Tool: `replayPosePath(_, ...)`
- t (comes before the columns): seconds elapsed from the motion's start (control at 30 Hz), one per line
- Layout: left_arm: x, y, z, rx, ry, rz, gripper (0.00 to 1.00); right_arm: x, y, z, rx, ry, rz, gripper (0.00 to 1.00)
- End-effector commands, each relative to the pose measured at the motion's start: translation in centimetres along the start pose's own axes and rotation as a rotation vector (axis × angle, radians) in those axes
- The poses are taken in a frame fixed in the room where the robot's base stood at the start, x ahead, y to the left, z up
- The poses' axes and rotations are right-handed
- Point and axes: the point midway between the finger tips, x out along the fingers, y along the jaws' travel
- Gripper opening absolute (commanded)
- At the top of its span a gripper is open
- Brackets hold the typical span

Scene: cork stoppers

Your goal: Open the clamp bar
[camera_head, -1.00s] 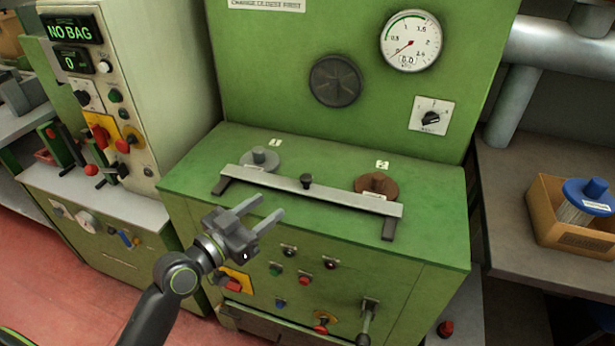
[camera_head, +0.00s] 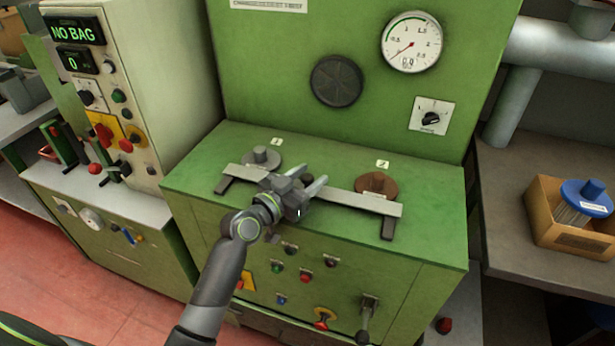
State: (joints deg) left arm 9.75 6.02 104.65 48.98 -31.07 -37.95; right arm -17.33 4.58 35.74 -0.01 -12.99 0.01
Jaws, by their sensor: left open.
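The clamp bar (camera_head: 352,196) is a long pale grey bar lying across the top of the green machine (camera_head: 435,205), raised on dark feet at both ends. My left gripper (camera_head: 311,184) is open over the middle of the bar. It hides the dark knob at the bar's centre, so I cannot tell whether the fingers touch it. A grey round lid (camera_head: 261,157), by label 1, and a brown round lid (camera_head: 377,185), by label 2, sit behind the bar. My right gripper is not in view.
The machine's back panel carries a gauge (camera_head: 411,42), a dark round vent (camera_head: 336,81) and a rotary switch (camera_head: 431,117). Buttons and a lever (camera_head: 367,318) stick out of the front. A cardboard box (camera_head: 570,220) with a blue-topped spool stands on the right bench.

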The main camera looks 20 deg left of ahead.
Motion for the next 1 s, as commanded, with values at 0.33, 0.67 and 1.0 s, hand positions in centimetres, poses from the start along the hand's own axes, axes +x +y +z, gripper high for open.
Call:
replayPosePath(0.33, 0.0, 0.0, 0.0, -0.001, 0.000, 0.000, 0.12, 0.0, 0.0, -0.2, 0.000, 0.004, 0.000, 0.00)
replayPosePath(0.67, -0.5, 0.2, 0.1, -0.001, 0.000, 0.000, 0.00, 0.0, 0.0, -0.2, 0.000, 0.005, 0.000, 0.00)
replayPosePath(1.0, -4.1, 1.7, 0.1, -0.003, -0.001, 0.000, 0.00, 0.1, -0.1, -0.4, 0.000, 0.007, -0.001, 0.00)
